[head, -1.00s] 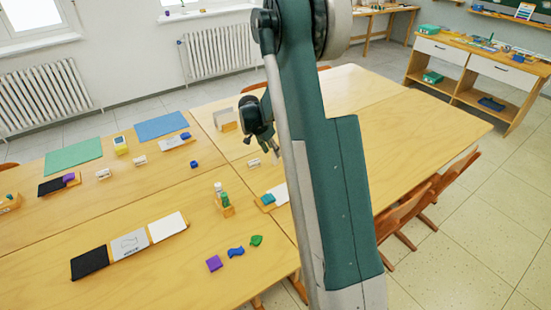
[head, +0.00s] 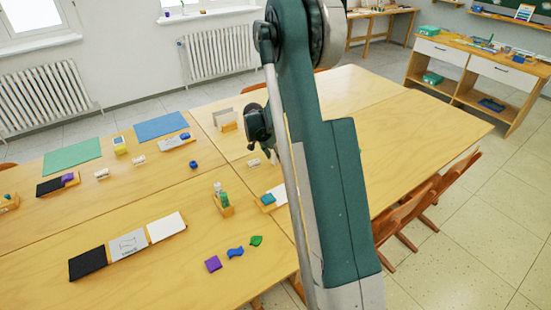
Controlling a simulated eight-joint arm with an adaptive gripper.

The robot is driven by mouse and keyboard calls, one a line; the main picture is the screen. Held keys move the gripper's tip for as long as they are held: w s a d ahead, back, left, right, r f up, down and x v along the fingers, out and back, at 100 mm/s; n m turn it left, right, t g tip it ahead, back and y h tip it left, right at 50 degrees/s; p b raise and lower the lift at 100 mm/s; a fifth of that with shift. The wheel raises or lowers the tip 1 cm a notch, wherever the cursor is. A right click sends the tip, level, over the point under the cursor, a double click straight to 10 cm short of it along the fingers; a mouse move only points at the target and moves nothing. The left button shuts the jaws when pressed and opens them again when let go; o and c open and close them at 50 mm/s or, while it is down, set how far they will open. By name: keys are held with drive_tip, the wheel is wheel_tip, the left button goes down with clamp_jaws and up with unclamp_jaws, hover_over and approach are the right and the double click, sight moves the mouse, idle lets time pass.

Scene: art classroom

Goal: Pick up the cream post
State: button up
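No single thing can be surely told as the cream post. Small pale pieces lie on the tables: one (head: 254,162) just below my gripper, and two more at the left, a whitish block (head: 102,174) and another (head: 138,160). They are too small to tell their shape or any marking. My gripper (head: 264,153) hangs pointing down over the far table, close to the first pale piece in the picture. Its fingers are small and dark, partly lost beside my arm. I cannot tell whether they touch anything or how wide they stand.
A wooden holder with green bottles (head: 222,202) and a tray with a teal piece (head: 268,199) stand nearby. A pale upright card holder (head: 225,119) is behind. Purple (head: 213,264), blue (head: 235,252) and green (head: 256,241) shapes lie in front. The right tabletop (head: 415,135) is clear.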

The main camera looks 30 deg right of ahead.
drive_tip(key=shift+c, duration=0.7)
drive_tip(key=c, duration=0.9)
drive_tip(key=shift+r, duration=0.15)
drive_tip(key=shift+r+p, duration=1)
drive_tip(key=shift+r, duration=3.85)
